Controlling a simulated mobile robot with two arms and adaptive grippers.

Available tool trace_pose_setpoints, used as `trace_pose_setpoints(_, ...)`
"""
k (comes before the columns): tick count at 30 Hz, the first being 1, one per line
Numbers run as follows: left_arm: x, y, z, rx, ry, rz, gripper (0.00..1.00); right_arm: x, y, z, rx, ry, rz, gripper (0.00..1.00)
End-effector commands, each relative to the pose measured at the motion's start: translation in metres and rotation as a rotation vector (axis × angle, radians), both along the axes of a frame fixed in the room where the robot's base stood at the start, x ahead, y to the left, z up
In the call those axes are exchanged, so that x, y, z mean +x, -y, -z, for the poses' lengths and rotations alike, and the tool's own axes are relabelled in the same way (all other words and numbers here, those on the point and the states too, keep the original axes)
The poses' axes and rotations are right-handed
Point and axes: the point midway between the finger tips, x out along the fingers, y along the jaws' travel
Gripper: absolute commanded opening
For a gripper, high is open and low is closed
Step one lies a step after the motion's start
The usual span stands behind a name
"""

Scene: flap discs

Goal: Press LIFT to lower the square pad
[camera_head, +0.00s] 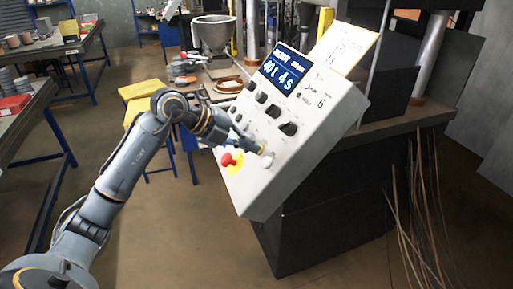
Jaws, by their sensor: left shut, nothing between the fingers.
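A light grey control panel (292,160) stands tilted in the middle, with a lit blue display (283,68), several black knobs and small buttons. My left gripper (259,149) is shut and empty. Its tip is at the lower part of the panel face, close by a pale round button (267,161). I cannot tell whether it touches the panel. The button labels are too small to read, so I cannot tell which one is LIFT. I cannot make out the square pad. My right gripper is not in view.
A red mushroom button (228,159) on a yellow plate sits left of my gripper tip. A dark machine (335,200) stands behind the panel, with thin rods (415,225) at its right. A yellow stool (140,90) and workbenches (30,120) stand at left.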

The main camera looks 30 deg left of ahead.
Motion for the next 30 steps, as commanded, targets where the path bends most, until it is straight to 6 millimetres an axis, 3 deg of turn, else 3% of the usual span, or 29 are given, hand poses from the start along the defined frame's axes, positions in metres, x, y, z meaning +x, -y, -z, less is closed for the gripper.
trace_pose_setpoints(30,-0.045,-0.038,-0.048,0.002,-0.001,-0.001,0.00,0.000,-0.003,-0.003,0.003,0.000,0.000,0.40)
